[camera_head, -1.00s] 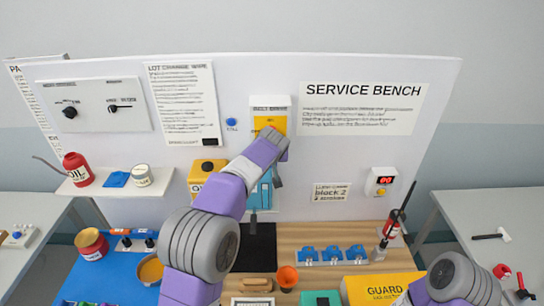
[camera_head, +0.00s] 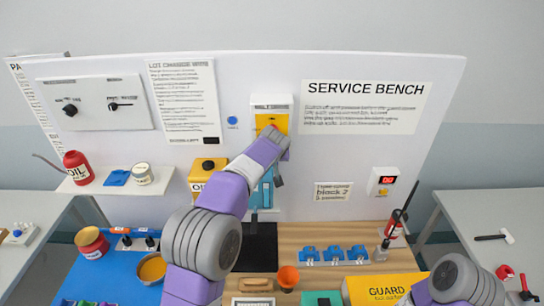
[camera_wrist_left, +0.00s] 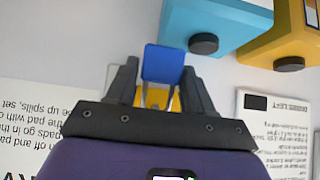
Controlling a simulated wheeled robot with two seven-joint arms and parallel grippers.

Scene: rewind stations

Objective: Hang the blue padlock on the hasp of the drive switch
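The drive switch (camera_head: 271,102) is a white box with a yellow plate (camera_head: 265,120) on the upright panel. My left arm reaches up to it and covers its lower part, with a small red spot showing beside the arm's end. In the left wrist view, the blue padlock (camera_wrist_left: 163,62) sits between the dark fingers of my left gripper (camera_wrist_left: 160,78), which looks shut on it. Part of the yellow plate (camera_wrist_left: 152,97) shows behind the padlock. The hasp is hidden, so I cannot tell whether the shackle is through it. My right gripper is out of view.
A light-blue box (camera_wrist_left: 212,22) and a yellow box (camera_wrist_left: 285,42) are mounted close to my left gripper. A white shelf (camera_head: 100,187) juts out at left.

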